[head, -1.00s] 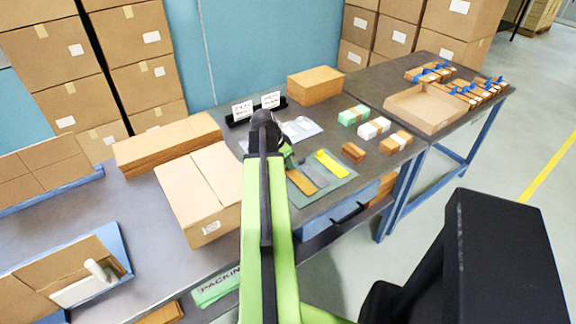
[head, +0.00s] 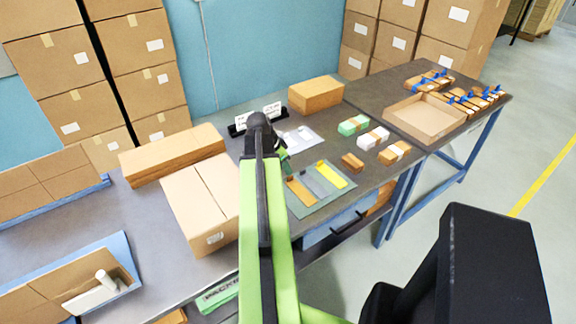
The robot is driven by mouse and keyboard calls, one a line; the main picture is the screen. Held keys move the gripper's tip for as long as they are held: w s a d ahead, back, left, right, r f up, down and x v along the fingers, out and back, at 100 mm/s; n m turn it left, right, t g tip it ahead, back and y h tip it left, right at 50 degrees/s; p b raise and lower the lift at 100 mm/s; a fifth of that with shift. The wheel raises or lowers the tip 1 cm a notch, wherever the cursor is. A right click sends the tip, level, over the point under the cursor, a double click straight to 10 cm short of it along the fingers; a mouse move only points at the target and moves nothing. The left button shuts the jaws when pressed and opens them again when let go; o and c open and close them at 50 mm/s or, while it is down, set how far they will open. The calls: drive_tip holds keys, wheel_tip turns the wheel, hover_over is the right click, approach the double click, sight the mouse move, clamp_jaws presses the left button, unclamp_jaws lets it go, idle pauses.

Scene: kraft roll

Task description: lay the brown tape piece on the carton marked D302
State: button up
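The brown tape piece (head: 300,191) lies on a grey-green mat (head: 308,208), beside a grey strip (head: 315,181) and a yellow strip (head: 332,173). The label is too small to read, so I cannot confirm D302. My gripper (head: 283,157) is at the end of my arm, near the mat's far left corner.
Flat brown cartons (head: 172,155) lie behind the carton. A white sheet (head: 303,137), a sign holder (head: 257,117) and a brown box (head: 316,94) stand behind the mat. Small banded packs (head: 373,138) lie to the right. An open tray (head: 424,118) is farther right.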

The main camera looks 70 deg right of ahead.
drive_tip(key=p+v, duration=0.4)
drive_tip(key=v, duration=0.2)
drive_tip(key=shift+r, duration=0.2)
drive_tip(key=shift+o, duration=0.2)
drive_tip(key=shift+w+a+r, duration=0.1)
drive_tip(key=shift+a, duration=0.05)
drive_tip(key=shift+o, duration=0.3)
drive_tip(key=p+v, duration=0.5)
drive_tip(key=shift+s+r, duration=0.1)
drive_tip(key=shift+s, duration=0.2)
drive_tip(key=b+x, duration=1.1)
drive_tip(key=x, duration=0.1)
drive_tip(key=shift+w+f+b, duration=0.1)
drive_tip(key=shift+f+b, duration=0.2)
drive_tip(key=shift+f, duration=0.05)
drive_tip(key=shift+r, duration=0.1)
